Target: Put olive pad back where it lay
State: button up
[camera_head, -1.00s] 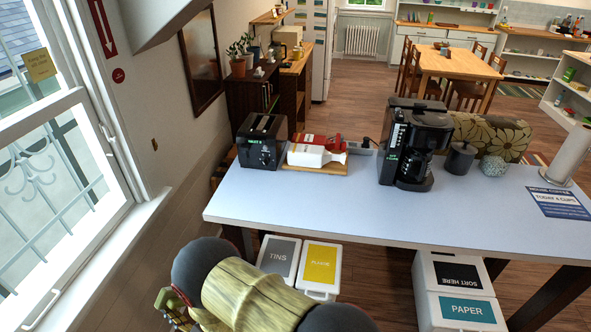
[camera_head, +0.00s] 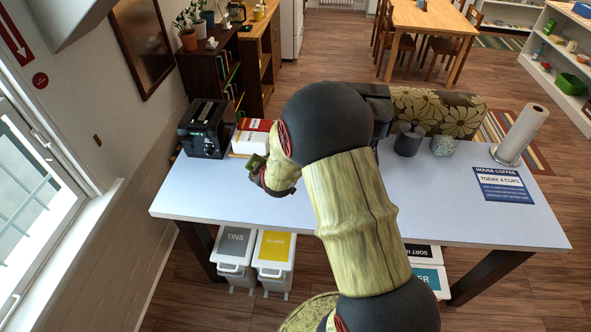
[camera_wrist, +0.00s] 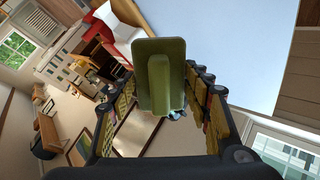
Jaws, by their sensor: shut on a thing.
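The olive pad (camera_wrist: 160,76) is a flat green piece with a raised grip bar, seen close up in the wrist view. My gripper (camera_wrist: 162,88) has a finger on each side of it and is shut on it. In the head view my gripper (camera_head: 266,176) is over the left part of the pale blue table (camera_head: 230,203), and a small green part of the pad (camera_head: 257,163) shows at its tip. My arm hides much of the table's middle. I cannot tell the pad's height above the table.
A black toaster (camera_head: 203,130) stands at the table's left end, beside a red and white item (camera_head: 250,137) just behind my gripper. A dark mug (camera_head: 409,140), a speckled round pot (camera_head: 443,145) and a paper roll (camera_head: 520,135) stand right. The front left tabletop is clear.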

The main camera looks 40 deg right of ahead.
jog(key=d+p, duration=0.1)
jog(key=d, duration=0.1)
jog(key=s+d+r+g, duration=0.1)
jog(key=d+m+g+p, duration=0.1)
jog(key=d, duration=0.1)
jog(key=shift+s+d+r+p, duration=0.15)
jog(key=shift+d+p, duration=0.2)
jog(key=s+d+g, duration=0.1)
jog(key=s+d+p, duration=0.1)
jog(key=s, duration=0.1)
jog(key=s+d+f+m+g+p, duration=0.1)
jog(key=shift+s+f+g+y, duration=0.1)
jog(key=shift+s+g+y, duration=0.05)
jog(key=shift+g+y, duration=0.2)
jog(key=shift+s, duration=0.1)
